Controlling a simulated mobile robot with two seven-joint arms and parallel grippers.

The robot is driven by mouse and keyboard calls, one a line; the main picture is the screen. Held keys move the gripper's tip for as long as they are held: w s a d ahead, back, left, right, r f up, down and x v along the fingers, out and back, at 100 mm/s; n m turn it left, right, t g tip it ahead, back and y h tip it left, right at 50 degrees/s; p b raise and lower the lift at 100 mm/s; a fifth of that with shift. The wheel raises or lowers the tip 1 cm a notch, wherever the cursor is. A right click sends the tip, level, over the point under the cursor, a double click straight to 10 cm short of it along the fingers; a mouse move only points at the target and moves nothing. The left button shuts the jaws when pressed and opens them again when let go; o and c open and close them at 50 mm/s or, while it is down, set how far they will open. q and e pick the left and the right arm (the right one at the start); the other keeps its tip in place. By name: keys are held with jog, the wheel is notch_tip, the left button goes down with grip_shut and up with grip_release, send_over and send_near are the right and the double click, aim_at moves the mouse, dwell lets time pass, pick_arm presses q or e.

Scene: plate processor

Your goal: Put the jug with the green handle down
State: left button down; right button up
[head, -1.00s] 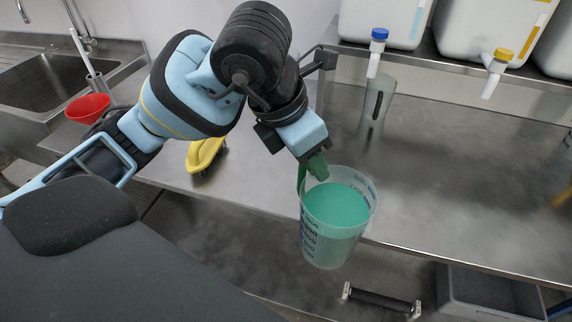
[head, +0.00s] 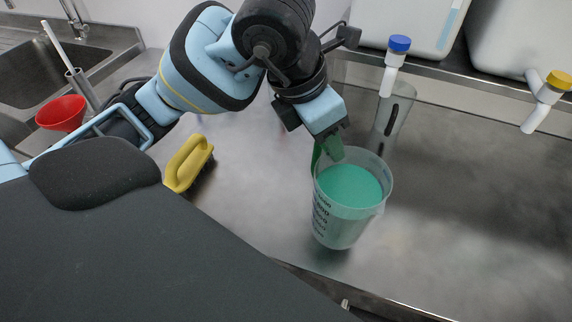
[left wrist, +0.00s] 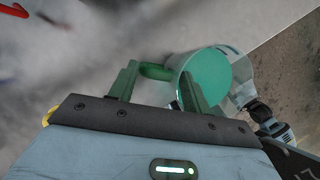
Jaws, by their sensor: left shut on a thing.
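The jug with the green handle (head: 347,205) is translucent with dark markings and holds green liquid. In the head view it is upright over the steel counter (head: 420,235), near its front edge. A dark shadow lies under its base; I cannot tell whether it touches the counter. My left gripper (head: 328,150) is shut on the green handle at the jug's upper left. In the left wrist view the jug (left wrist: 212,75) shows beyond the green fingers (left wrist: 158,88), with its handle between them.
A yellow-handled brush (head: 188,163) lies on the counter to the left. A clear jug with a dark handle (head: 392,115) stands behind, below a blue-capped tap (head: 394,62). A red funnel (head: 61,113) is near the sink. The counter to the right is clear.

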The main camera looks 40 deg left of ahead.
pick_arm(q)
jog(key=shift+w+r, duration=0.15)
jog(key=shift+w, duration=0.1)
jog(key=shift+a, duration=0.4)
jog(key=w+a+f, duration=0.1)
jog(key=w+a, duration=0.1)
jog(key=a, duration=1.1)
jog(key=shift+w+a+f, duration=0.15)
jog(key=shift+w+a, duration=0.2)
jog(key=shift+w, duration=0.05)
pick_arm(e)
jog(key=shift+r, duration=0.15)
pick_arm(q)
jog(key=shift+a, duration=0.1)
